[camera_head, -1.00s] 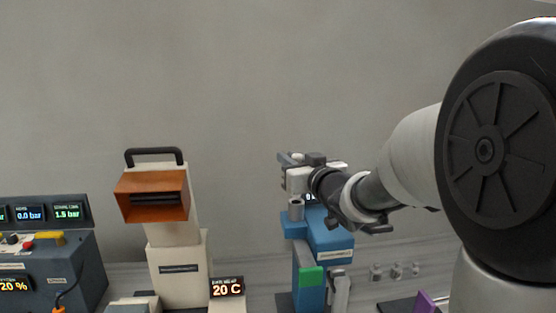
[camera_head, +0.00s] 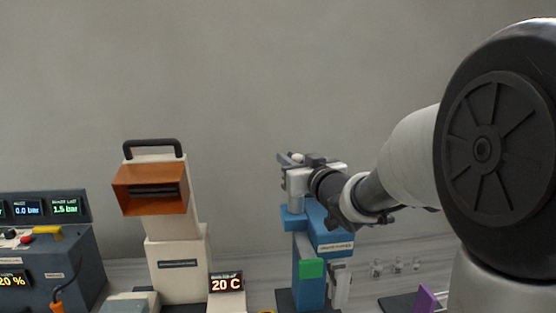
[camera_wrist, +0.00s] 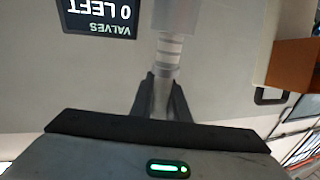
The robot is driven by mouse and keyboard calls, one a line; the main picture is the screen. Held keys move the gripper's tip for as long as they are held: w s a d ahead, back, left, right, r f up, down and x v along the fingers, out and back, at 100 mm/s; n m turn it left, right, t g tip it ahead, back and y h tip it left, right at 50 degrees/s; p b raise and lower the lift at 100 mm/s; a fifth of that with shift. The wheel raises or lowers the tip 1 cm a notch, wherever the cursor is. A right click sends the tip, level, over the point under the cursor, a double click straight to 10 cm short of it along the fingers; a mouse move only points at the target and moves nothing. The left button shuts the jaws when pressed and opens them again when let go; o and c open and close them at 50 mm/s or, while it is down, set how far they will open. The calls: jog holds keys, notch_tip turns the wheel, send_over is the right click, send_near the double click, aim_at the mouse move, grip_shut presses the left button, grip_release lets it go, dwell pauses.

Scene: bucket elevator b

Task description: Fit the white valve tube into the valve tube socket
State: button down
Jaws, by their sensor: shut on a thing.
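My gripper (camera_wrist: 160,98) is shut on the pale valve tube (camera_wrist: 169,55), which stands out from between the dark fingers in the wrist view. The tube's ringed far end meets a wider grey cylinder (camera_wrist: 176,16) at the top of that view. I cannot tell whether it is inside the cylinder or only lined up with it, nor whether the cylinder is the socket. In the head view my gripper (camera_head: 297,180) is at the top of a blue machine (camera_head: 310,260). There the tube is too small to make out.
A display reading "VALVES 0 LEFT" (camera_wrist: 100,14) is upside down beside the cylinder in the wrist view. A cream stand with an orange hood (camera_head: 150,190) is left of the blue machine. A dark console (camera_head: 45,255) is far left. A purple piece (camera_head: 427,299) is at the lower right.

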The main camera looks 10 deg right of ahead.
jog(key=shift+f+b, duration=1.3)
jog(key=shift+f, duration=0.2)
jog(key=c, duration=1.6)
grip_release()
